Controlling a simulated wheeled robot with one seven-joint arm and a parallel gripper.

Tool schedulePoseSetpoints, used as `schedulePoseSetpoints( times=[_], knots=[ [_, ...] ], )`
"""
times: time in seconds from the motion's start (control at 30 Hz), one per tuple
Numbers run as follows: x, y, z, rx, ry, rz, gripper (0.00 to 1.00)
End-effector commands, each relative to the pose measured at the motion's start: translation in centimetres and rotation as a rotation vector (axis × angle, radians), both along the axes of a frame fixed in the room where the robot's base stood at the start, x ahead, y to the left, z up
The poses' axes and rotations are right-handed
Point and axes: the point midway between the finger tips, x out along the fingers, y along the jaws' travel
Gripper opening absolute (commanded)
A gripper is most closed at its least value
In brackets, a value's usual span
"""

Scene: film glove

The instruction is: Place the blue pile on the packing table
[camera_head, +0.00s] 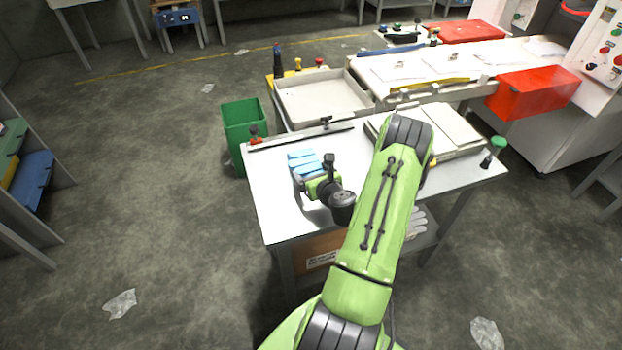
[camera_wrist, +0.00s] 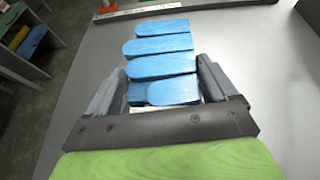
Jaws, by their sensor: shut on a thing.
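The blue pile (camera_head: 304,161) is a stack of flat, round-ended blue pieces. In the head view it is over the left part of the packing table (camera_head: 270,195), at the end of my gripper (camera_head: 308,177). In the wrist view the blue pile (camera_wrist: 160,62) fans out away from me, its near end between the two grey fingers of my gripper (camera_wrist: 162,92). My gripper is shut on the pile. I cannot tell whether the pile's underside touches the metal tabletop (camera_wrist: 240,50).
A pale flat box (camera_head: 450,130) stands at the right. A green bin (camera_head: 243,122) stands on the floor behind left. The front left tabletop is bare.

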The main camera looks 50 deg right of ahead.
Motion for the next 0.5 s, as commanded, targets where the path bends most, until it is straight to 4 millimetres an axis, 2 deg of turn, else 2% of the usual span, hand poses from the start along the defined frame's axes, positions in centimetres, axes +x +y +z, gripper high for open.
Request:
schedulePoseSetpoints(
  times=[0.03, 0.33, 0.37, 0.43, 0.5],
  knots=[
    [0.03, 0.0, -0.46, 0.0, -0.002, 0.0, 0.34],
    [0.03, -0.01, -0.59, -0.001, -0.002, 0.0, 0.34],
    [0.03, -0.01, -0.54, -0.001, -0.002, 0.0, 0.89],
    [0.03, -0.01, -0.48, -0.001, -0.002, 0.0, 1.0],
    [0.02, -0.01, -0.46, -0.001, -0.002, 0.0, 1.0]
  ],
)
